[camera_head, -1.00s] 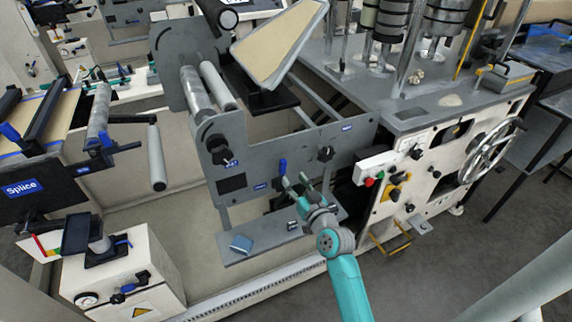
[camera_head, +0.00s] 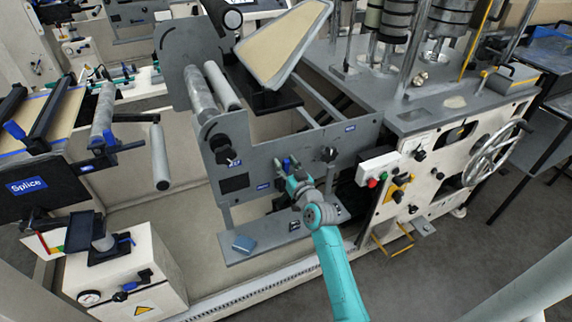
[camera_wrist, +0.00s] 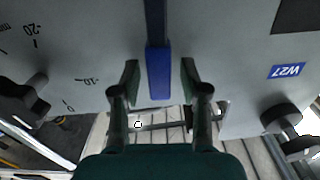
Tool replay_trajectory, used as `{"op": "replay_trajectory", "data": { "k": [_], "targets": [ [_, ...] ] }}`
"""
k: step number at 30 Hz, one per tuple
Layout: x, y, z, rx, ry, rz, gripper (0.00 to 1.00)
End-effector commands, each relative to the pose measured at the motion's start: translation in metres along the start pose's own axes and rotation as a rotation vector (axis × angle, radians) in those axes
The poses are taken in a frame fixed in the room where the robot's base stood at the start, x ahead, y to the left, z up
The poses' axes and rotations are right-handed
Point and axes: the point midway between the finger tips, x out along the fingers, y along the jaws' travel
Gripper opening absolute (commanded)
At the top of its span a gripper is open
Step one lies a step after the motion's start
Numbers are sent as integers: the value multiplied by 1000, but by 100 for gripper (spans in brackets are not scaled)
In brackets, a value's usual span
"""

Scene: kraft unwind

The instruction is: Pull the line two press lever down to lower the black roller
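The press lever has a blue handle (camera_wrist: 158,75) on a dark stem, on the front of the grey machine panel (camera_head: 345,140). In the head view its blue handle (camera_head: 286,165) is partly covered by my gripper (camera_head: 284,168). In the wrist view my gripper (camera_wrist: 160,80) is open, with one finger on each side of the blue handle. A gap shows on both sides, so neither finger appears to touch it. A black roller (camera_head: 222,15) with a pale end face is at the top of the panel; I cannot tell whether the lever moves it.
A black knob (camera_head: 328,154) is right of the lever and another (camera_head: 222,150) is up to its left.

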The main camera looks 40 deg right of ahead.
Motion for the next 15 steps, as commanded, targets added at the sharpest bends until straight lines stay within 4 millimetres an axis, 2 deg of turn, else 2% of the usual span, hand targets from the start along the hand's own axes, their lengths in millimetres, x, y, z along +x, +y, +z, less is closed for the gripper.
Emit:
{"op": "replay_trajectory", "data": {
  "k": [1,4,5,15],
  "targets": [
    [0,0,0,0,0,0,28],
    [0,0,0,0,0,0,3],
    [0,0,0,0,0,0,0],
    [0,1,0,10,0,0,0]
  ]
}}
